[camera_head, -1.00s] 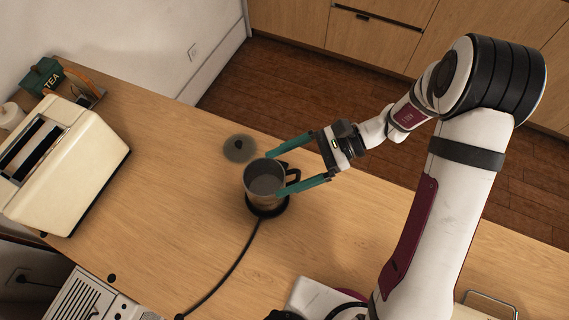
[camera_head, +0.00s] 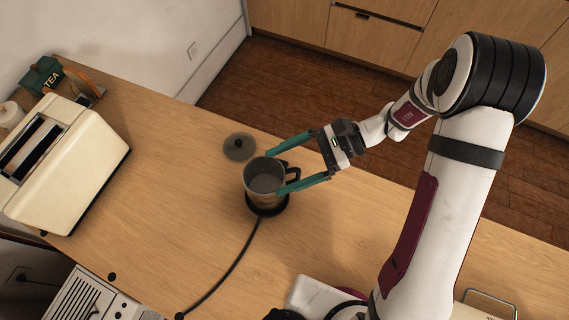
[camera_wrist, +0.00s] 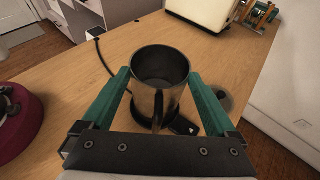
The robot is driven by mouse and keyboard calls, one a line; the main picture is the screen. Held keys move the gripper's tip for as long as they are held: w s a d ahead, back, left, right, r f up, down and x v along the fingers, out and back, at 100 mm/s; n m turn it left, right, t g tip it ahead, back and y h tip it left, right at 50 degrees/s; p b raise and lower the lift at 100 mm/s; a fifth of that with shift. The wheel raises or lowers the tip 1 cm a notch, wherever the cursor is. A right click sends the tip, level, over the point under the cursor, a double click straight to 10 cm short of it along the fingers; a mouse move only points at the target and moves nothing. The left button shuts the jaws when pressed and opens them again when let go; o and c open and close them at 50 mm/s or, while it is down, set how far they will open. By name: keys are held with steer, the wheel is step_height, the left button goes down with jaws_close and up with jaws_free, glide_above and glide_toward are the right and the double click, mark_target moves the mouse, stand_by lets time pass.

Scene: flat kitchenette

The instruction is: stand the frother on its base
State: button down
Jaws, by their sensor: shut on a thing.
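The frother (camera_head: 257,190) is an open metal jug with a black handle. It is upright over its round black base (camera_head: 268,211), whose dark rim shows beneath it. Whether it fully rests on the base or is slightly above it, I cannot tell. My gripper (camera_head: 275,172) is shut on the frother, with one teal finger on each side of the body and the handle between them. In the wrist view the frother (camera_wrist: 143,98) is between the fingers.
A dark round lid (camera_head: 239,148) lies beside the frother. A black cord (camera_head: 233,265) runs from the base towards the counter's front. The counter between toaster and frother is clear.

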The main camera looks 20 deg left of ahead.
steer(key=shift+f, duration=0.55)
jaws_free()
steer(key=v, duration=1.1)
stand_by(0.4)
